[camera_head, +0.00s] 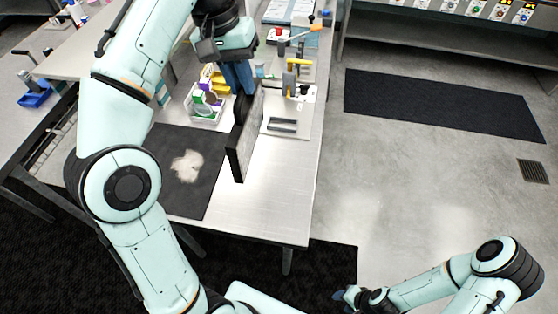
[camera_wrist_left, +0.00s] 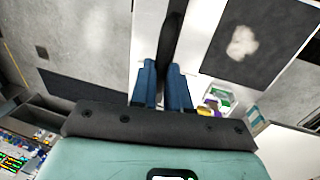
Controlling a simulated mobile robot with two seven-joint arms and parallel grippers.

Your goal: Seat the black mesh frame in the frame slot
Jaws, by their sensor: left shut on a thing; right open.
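The black mesh frame (camera_head: 236,163) hangs upright below my left gripper (camera_head: 240,90), edge toward the head camera, above the bench. In the left wrist view the frame (camera_wrist_left: 173,35) is a dark strip between the two blue fingers of the left gripper (camera_wrist_left: 166,82), which are shut on it. A light base plate with a dark slot (camera_head: 283,125), which looks like the frame slot, lies just right of the frame, apart from it in the picture. The frame's height above the bench is hard to tell. My right gripper (camera_head: 350,297) is low at the bottom, away from the bench, open and empty.
A dark mat (camera_head: 175,195) with a pale patch lies left of the frame. A white bin (camera_head: 207,108) of colored packets stands behind it. A yellow-handled clamp (camera_head: 291,80) stands behind the slot. The bench's front right surface (camera_head: 275,200) is clear.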

